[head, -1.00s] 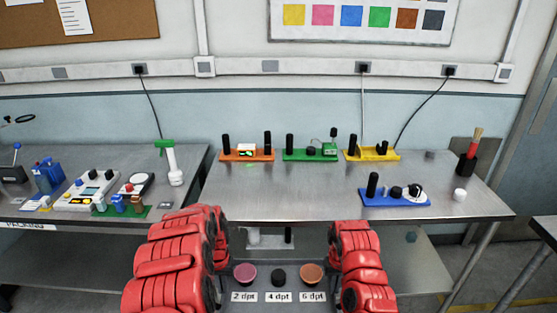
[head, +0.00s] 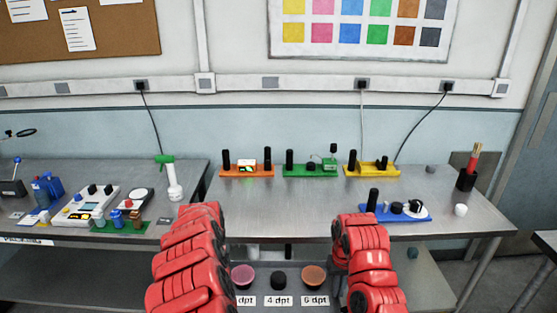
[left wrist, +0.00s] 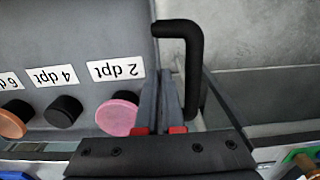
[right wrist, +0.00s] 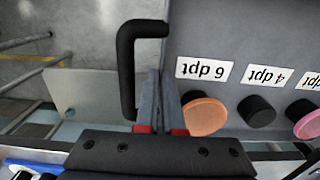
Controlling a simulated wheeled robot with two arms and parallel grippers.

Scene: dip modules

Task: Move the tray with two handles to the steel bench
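The dark grey tray (head: 297,274) is low in the head view between my arms, in front of the steel bench (head: 300,208). It carries a pink cup (head: 242,276), a black cup (head: 278,281) and an orange cup (head: 313,276), labelled 2, 4 and 6 dpt. My left gripper (left wrist: 164,100) is closed at the tray's black handle (left wrist: 194,60). My right gripper (right wrist: 158,100) is closed at the opposite handle (right wrist: 127,60). The fingers hide the exact contact. Floor shows beyond the tray, which appears held in the air.
The bench's front middle is clear. Orange (head: 246,171), green (head: 310,171) and yellow (head: 373,170) modules line its back. The left bench holds instruments and a spray bottle (head: 173,180).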

